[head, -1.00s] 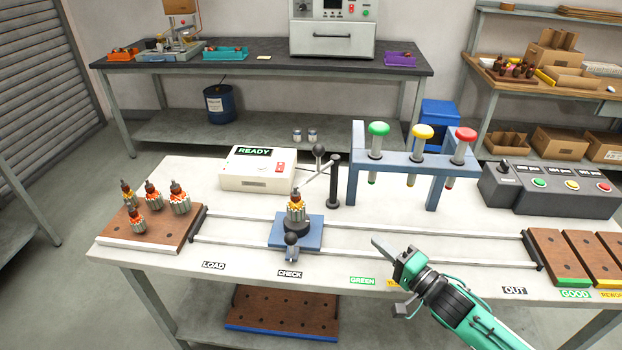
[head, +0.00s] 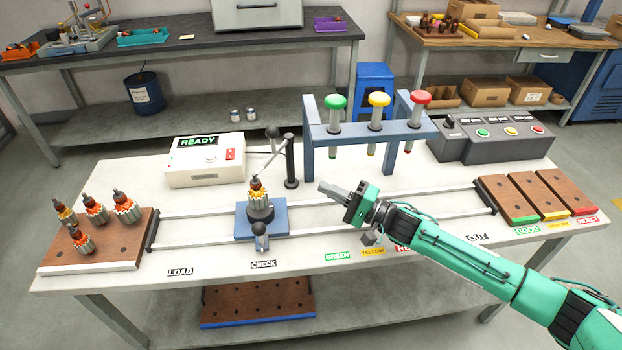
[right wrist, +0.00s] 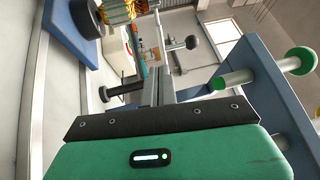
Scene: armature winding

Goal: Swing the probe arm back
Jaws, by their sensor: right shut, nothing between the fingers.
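The probe arm (head: 268,157) is a thin grey rod on a black post (head: 291,163), with a dark ball knob (head: 272,132). The rod slants down to the copper-wound armature (head: 258,188), which stands upright on the blue carriage (head: 243,228) at CHECK. Whether its tip touches the armature is too small to tell. My right gripper (head: 322,186) is shut and empty, just right of and in front of the post, apart from it. In the right wrist view the shut fingers (right wrist: 156,62) point toward the knob (right wrist: 192,42) and post (right wrist: 120,88). My left gripper is out of view.
The tester box (head: 205,160) reading READY stands behind the rails. A blue stand (head: 312,147) with green, yellow and red plungers is close to the right of the post. A wooden tray (head: 110,246) with several armatures is at left. The rails between CHECK and OUT are clear.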

